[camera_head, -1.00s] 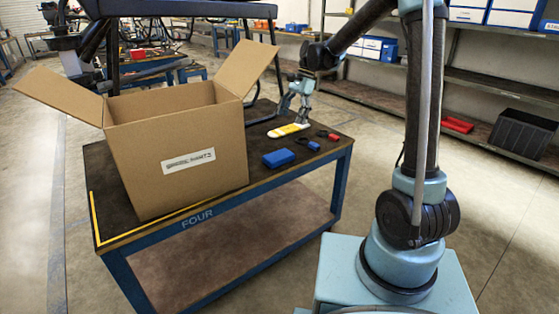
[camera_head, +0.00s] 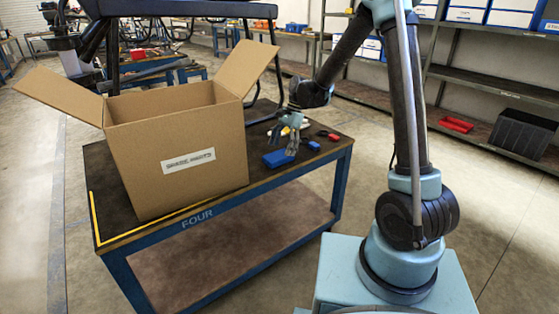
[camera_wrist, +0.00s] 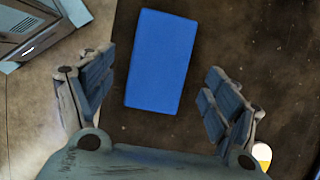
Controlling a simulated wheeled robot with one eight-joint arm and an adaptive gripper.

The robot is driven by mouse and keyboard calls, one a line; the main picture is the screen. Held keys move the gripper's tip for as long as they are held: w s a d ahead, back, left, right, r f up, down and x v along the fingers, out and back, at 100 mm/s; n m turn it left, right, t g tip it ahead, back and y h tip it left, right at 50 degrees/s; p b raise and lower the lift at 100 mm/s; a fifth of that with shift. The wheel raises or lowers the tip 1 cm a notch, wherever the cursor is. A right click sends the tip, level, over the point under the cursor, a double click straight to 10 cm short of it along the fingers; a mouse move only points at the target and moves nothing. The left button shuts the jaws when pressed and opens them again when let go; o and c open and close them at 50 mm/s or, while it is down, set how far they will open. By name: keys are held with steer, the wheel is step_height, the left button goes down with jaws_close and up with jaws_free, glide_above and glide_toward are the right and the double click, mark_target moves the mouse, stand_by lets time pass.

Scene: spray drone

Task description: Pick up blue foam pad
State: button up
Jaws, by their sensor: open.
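The blue foam pad (camera_head: 275,159) is a flat blue block lying on the dark table top, to the right of the cardboard box. In the wrist view the pad (camera_wrist: 161,61) lies between and ahead of my open fingers, its long side running roughly away from the wrist. My gripper (camera_head: 291,153) is above the table at the pad's right end in the head view, pointing down. In the wrist view my gripper (camera_wrist: 157,100) is open and empty, with a finger on each side. I cannot tell its exact height above the pad.
A large open cardboard box (camera_head: 190,150) stands on the table (camera_head: 270,184), left of the pad. A small blue item (camera_head: 313,146) and red items (camera_head: 333,137) lie to the right. A yellow and white item (camera_wrist: 262,155) lies near the right finger.

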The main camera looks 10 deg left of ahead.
mark_target(279, 155)
steer(key=shift+x, duration=1.6)
steer(key=c, duration=0.8)
steer(key=shift+r, duration=0.15)
